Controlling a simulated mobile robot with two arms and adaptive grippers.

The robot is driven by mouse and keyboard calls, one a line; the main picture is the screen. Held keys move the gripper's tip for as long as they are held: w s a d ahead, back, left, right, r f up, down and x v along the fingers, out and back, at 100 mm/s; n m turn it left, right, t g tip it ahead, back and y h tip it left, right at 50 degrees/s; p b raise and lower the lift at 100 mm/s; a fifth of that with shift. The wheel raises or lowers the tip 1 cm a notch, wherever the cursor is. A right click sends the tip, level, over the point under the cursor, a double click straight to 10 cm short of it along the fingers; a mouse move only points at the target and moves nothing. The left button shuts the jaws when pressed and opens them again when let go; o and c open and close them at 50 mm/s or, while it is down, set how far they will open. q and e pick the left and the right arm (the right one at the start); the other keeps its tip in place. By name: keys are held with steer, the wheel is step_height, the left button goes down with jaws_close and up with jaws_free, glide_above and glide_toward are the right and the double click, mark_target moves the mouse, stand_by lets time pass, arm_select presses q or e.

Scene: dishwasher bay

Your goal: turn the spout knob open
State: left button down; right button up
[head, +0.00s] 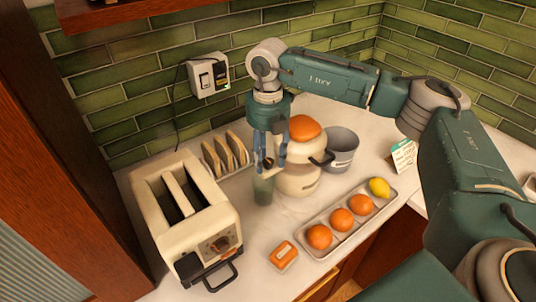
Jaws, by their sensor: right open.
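A cream juicer (297,182) with an orange (304,127) on top stands on the white counter. A small dark piece (267,162), apparently the spout knob, shows at its left side, between the fingers of my right gripper (269,160). That gripper points down and is open, with a finger on each side of the dark piece; I cannot tell whether they touch it. The gripper hides the spout and part of the juicer. A greenish glass (263,190) stands just below the fingers. My left gripper is not in view.
A cream toaster (187,215) stands at left, a rack of toast (226,155) behind. A grey pot (342,150) is right of the juicer. A tray (332,238) of oranges and a lemon, an orange-and-white box (283,255) and a small card (403,154) are also on the counter.

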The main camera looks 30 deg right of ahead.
steer(key=shift+c, duration=0.3)
jaws_close()
steer(key=shift+f+n+b, duration=0.1)
steer(key=shift+n+b, duration=0.95)
steer(key=shift+n, duration=0.15)
steer(key=shift+n+b, duration=0.8)
steer(key=shift+n, duration=0.8)
steer(key=shift+r, duration=0.2)
steer(key=shift+w, duration=0.1)
